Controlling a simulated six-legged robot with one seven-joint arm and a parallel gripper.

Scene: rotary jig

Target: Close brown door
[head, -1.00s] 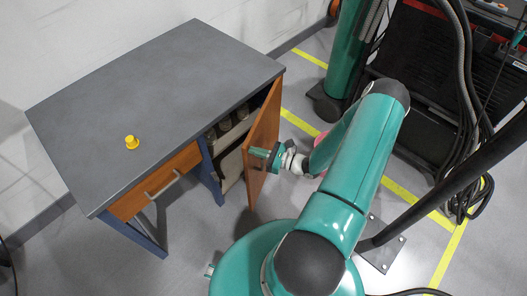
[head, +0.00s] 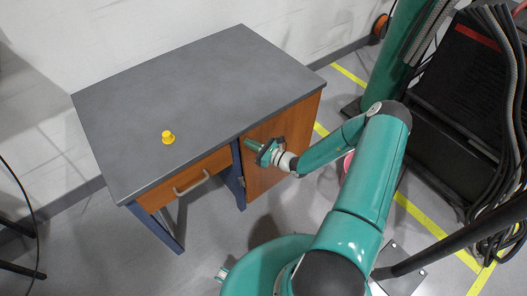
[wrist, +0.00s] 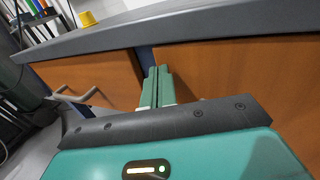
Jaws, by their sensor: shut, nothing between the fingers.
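The brown door (head: 283,125) is on the right side of the grey-topped desk. In the head view it lies about flush with the desk's front, and the cabinet inside is hidden. In the wrist view the door (wrist: 225,75) fills the right side below the desktop edge. My gripper (head: 254,146) is shut and empty, at the door's left part near the blue post. In the wrist view my fingers (wrist: 157,72) are together, pointing at the door's left edge. I cannot tell whether they touch it.
A brown drawer (head: 184,180) with a grey handle is left of the door. A yellow knob-like object (head: 168,137) stands on the desktop (head: 215,90). A black cart with hoses (head: 450,100) stands at right.

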